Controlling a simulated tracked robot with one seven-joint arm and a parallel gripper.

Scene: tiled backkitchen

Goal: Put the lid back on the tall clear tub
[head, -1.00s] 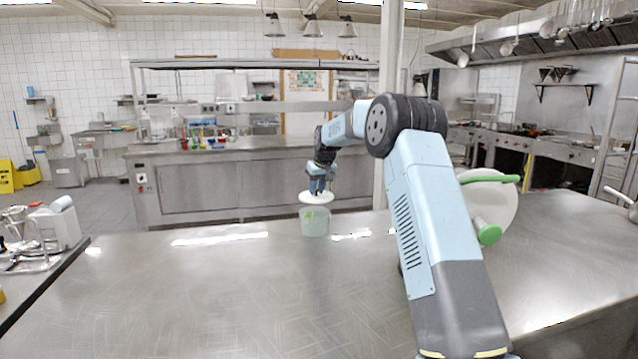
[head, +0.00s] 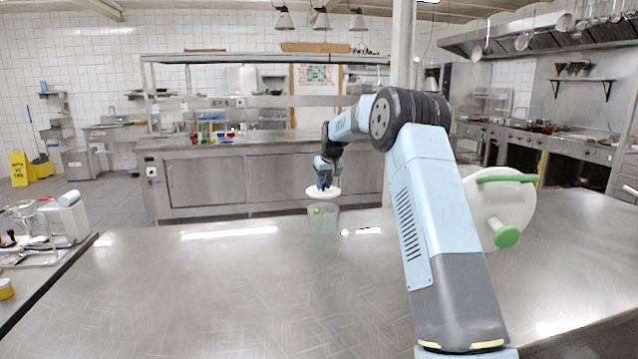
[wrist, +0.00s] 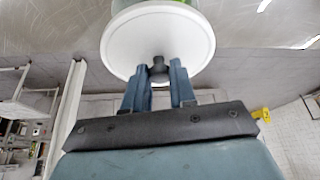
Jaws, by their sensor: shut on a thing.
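The white round lid (head: 323,194) has a dark knob (wrist: 158,64). My gripper (head: 324,186) is shut on this knob, with one finger on each side in the wrist view (wrist: 159,72). The lid is held roughly level over the tall clear tub (head: 323,220), which stands upright near the far edge of the steel table. Something green shows inside the tub. I cannot tell for certain whether lid and rim touch.
The steel table (head: 220,290) is clear to the left and in front. A white round thing with green parts (head: 500,205) stands right of my arm. Left, another counter holds a white appliance (head: 65,222). A long steel counter (head: 230,182) runs behind.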

